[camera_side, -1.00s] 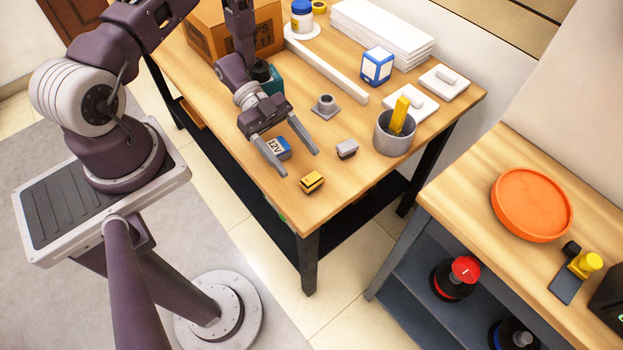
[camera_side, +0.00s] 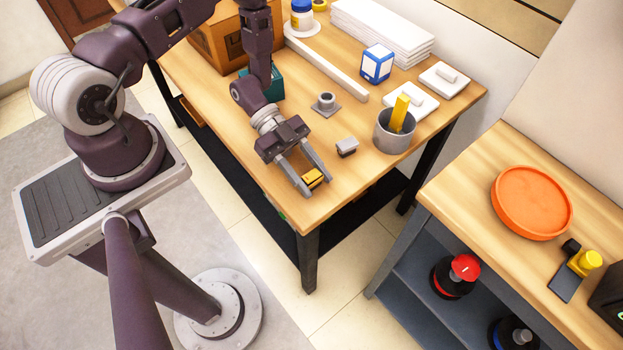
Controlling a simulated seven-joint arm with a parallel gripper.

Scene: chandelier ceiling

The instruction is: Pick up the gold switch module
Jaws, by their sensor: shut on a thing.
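The gold switch module (camera_side: 312,178) is a small yellow-gold block with dark parts, near the front corner of the wooden table. My gripper (camera_side: 314,184) reaches down over it, with one finger on each side. The fingers are shut on the module and partly cover it. It looks to be at table height; I cannot tell whether it is lifted.
A small grey module (camera_side: 346,146) stands just right of my gripper. Behind are a grey flanged part (camera_side: 326,104) and a grey cup (camera_side: 394,138) holding a yellow item. A long white bar (camera_side: 325,70) lies farther back. The table's front edge is close.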

